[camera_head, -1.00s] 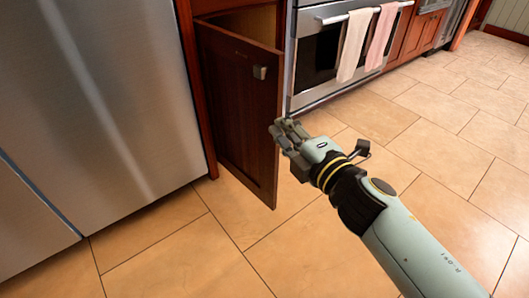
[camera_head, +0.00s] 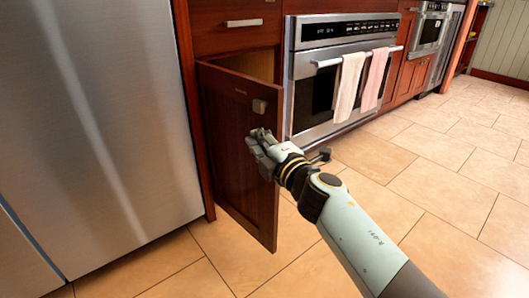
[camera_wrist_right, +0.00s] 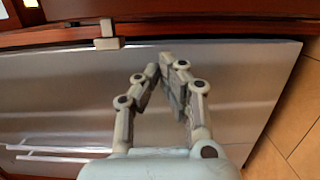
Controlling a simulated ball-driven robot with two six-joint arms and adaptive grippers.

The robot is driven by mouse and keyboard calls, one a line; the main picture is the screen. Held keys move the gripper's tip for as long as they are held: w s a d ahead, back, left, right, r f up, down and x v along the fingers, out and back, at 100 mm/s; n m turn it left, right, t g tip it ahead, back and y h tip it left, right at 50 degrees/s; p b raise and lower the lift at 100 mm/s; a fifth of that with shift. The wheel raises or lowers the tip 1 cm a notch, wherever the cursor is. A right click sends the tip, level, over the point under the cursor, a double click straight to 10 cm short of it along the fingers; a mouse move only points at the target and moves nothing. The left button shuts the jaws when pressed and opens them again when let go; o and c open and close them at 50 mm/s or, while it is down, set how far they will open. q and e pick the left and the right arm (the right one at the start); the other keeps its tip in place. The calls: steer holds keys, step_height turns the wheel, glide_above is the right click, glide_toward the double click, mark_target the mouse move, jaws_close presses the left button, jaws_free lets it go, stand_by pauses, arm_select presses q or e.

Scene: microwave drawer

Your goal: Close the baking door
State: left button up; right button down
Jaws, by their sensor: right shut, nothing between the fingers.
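The baking door is a dark reddish-brown cabinet door (camera_head: 230,150) that stands open, swung out from its hinge side by the fridge. Its small grey handle (camera_head: 259,106) is near the upper free edge; the handle also shows in the right wrist view (camera_wrist_right: 107,38). My right gripper (camera_head: 258,138) is shut and empty, in front of the door near its free edge, just below the handle. I cannot tell whether it touches the door. In the right wrist view its fingers (camera_wrist_right: 160,68) angle together in front of the fridge. My left gripper is not in view.
A steel fridge (camera_head: 110,120) stands close on the left. A drawer with a bar handle (camera_head: 243,23) is above the cabinet opening. To the right is an oven (camera_head: 315,85) with two hanging towels (camera_head: 350,82). The tiled floor (camera_head: 450,190) at right is clear.

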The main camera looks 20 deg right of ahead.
steer(key=shift+w+d, duration=0.25)
steer(key=shift+d, duration=0.45)
steer(key=shift+w+d, duration=0.25)
steer(key=shift+d, duration=0.4)
